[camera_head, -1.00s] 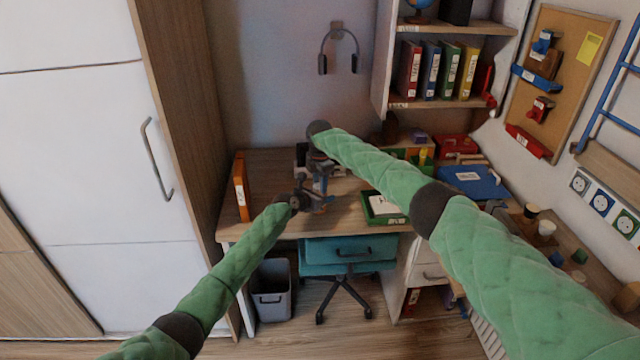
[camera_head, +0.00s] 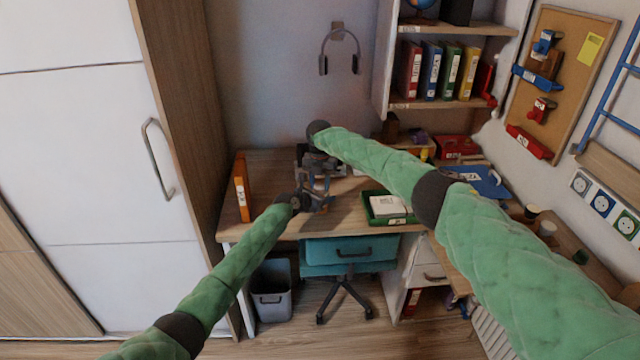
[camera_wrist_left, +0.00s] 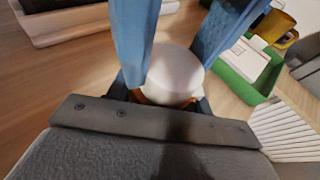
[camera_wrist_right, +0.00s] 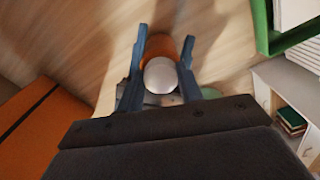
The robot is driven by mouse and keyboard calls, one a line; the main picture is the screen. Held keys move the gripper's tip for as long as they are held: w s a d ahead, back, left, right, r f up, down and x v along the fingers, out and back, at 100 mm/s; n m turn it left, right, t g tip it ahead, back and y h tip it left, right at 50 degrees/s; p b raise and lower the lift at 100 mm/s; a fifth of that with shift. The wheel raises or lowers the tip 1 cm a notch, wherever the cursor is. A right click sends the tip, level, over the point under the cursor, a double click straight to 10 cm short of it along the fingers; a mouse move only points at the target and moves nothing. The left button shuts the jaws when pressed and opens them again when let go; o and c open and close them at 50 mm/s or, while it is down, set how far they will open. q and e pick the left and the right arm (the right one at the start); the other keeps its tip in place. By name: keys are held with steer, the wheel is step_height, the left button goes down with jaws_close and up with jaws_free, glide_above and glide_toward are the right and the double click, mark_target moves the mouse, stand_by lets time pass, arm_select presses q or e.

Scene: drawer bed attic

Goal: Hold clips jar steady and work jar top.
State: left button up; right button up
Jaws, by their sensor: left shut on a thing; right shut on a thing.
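The clips jar has a white round top (camera_wrist_left: 174,72) in the left wrist view, with a thin orange-brown part of the jar (camera_wrist_left: 150,97) below it. The right wrist view shows the pale top (camera_wrist_right: 160,76) between two blue fingers and the orange-brown body (camera_wrist_right: 160,47) beyond it. My left gripper (camera_head: 318,198) reaches in low from the front left and is shut on the jar. My right gripper (camera_head: 321,178) comes down from above and is shut on the jar top. In the head view the grippers mostly hide the jar.
The jar is over the wooden desk (camera_head: 265,185). An orange binder (camera_head: 241,188) stands at the desk's left edge. A green tray (camera_head: 372,213) with a white pad lies right of the grippers. A blue folder (camera_head: 484,182) is farther right. A teal chair (camera_head: 335,253) is below.

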mark_target(319, 185)
steer(key=shift+a+n, duration=0.1)
steer(key=shift+n, duration=0.3)
steer(key=o, duration=0.7)
steer(key=shift+o, duration=0.2)
steer(key=shift+r, duration=0.15)
step_height(319, 185, up, 12)
